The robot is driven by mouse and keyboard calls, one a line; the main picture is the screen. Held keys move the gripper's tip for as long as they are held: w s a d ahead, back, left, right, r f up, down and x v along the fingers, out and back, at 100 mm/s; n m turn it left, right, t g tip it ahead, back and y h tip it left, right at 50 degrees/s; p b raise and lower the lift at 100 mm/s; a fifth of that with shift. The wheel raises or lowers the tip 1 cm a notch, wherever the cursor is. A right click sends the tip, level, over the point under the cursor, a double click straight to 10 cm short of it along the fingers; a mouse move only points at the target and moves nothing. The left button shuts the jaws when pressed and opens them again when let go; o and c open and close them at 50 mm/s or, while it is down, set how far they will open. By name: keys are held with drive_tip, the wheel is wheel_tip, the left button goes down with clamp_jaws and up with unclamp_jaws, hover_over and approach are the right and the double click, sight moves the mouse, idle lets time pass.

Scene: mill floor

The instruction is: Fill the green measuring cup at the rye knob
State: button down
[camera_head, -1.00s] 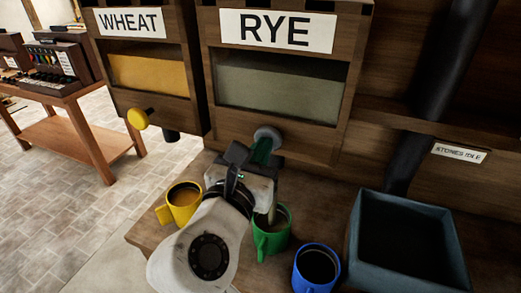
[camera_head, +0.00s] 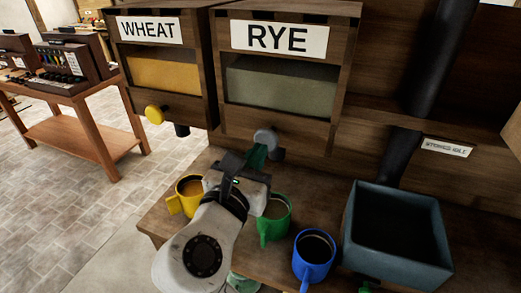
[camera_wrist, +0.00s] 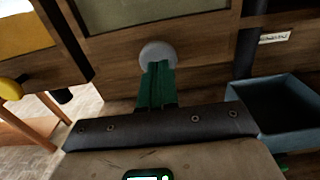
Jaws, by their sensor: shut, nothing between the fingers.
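The green measuring cup (camera_head: 273,230) stands upright on the bench below the RYE bin (camera_head: 232,110), partly hidden by my arm. Something brownish shows inside it; how full it is I cannot tell. The round grey rye knob (camera_head: 265,136) sticks out low on the bin's front, and it shows in the wrist view (camera_wrist: 157,52). My gripper (camera_head: 257,155) is shut and empty, its green fingers pointing at the knob. In the wrist view the fingertips (camera_wrist: 157,68) overlap the knob's lower part; whether they touch it is unclear.
A yellow cup (camera_head: 174,206) stands left of my wrist, a blue cup (camera_head: 313,262) right of the green one. A blue-grey open box (camera_head: 398,262) sits at the right. The WHEAT bin (camera_head: 125,55) with its yellow knob (camera_head: 154,114) is at left. Open floor lies left.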

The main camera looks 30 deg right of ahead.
drive_tip(key=b+v, duration=0.1)
drive_tip(key=v, duration=0.8)
drive_tip(key=shift+f, duration=0.25)
drive_tip(key=shift+w+a, duration=0.1)
